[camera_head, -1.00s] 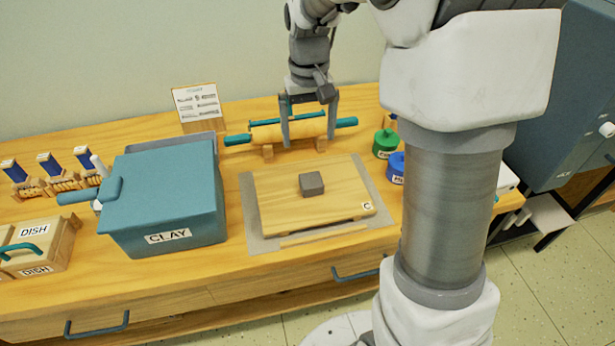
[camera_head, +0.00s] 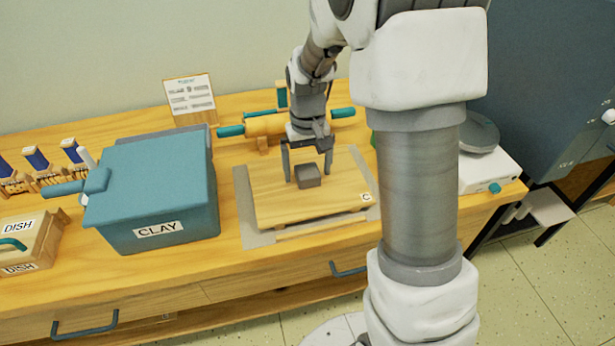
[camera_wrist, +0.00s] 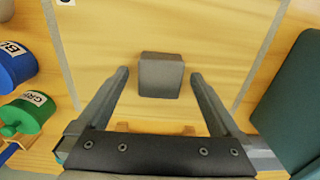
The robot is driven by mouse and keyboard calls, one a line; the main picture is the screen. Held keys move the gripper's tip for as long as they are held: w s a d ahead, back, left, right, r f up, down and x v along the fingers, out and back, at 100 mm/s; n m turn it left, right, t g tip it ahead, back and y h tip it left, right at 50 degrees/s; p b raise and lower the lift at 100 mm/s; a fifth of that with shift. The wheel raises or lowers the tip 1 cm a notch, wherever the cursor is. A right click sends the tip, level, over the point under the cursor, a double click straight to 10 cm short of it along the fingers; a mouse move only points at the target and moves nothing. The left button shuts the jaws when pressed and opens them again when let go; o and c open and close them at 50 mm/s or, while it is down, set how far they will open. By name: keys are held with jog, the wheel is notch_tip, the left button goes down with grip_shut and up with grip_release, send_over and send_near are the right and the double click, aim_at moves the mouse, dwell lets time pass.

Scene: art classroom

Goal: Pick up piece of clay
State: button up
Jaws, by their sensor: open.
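The piece of clay (camera_head: 308,175) is a small dark grey block on a wooden board (camera_head: 268,204) marked C. My gripper (camera_head: 308,176) is open just above and behind the clay, pointing down, with its two fingers apart on either side of it in the head view. In the wrist view the clay (camera_wrist: 160,75) lies centred a little beyond the fingertips, and my open gripper (camera_wrist: 158,72) has nothing between its fingers.
A teal box labelled CLAY (camera_head: 160,195) stands left of the board. A rolling pin (camera_head: 268,124) rests on a stand behind. Green (camera_wrist: 28,112) and blue (camera_wrist: 14,66) jars show in the wrist view. A white device (camera_head: 488,172) sits at the right.

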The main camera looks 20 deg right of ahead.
grip_shut()
dwell(0.5)
jog(key=shift+r, duration=0.1)
